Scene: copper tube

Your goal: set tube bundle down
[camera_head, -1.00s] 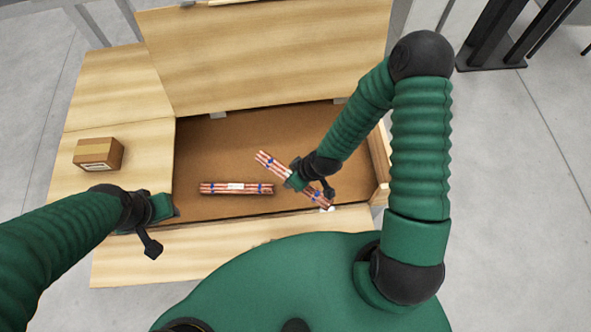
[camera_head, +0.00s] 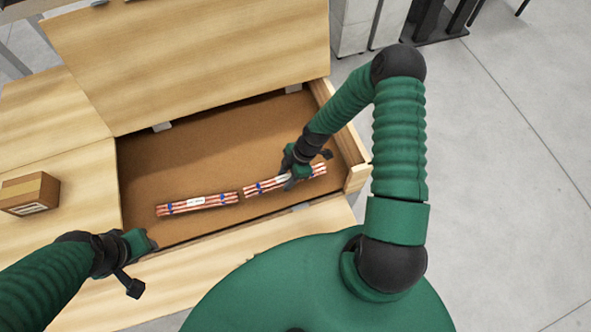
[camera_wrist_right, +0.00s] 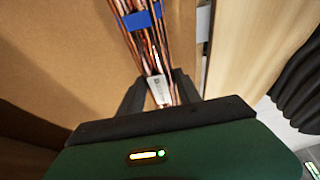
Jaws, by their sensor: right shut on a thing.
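A copper tube bundle with blue bands (camera_head: 262,187) is in my right gripper (camera_head: 291,178), inside the wooden crate (camera_head: 352,178) toward its right end. In the right wrist view the bundle (camera_wrist_right: 145,40) runs between the two dark fingers, over its white label. I cannot tell whether it touches the crate floor. A second tube bundle (camera_head: 197,204) lies on the crate's brown floor to the left, roughly end to end with the held one and close to it. My left gripper (camera_head: 143,250) is at the crate's front left corner; its finger opening is not clear.
The crate's wooden lid (camera_head: 190,60) stands open at the back. A small cardboard box (camera_head: 30,193) sits on the wooden surface at the left. The crate floor behind the bundles is clear. The front wall runs close by them.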

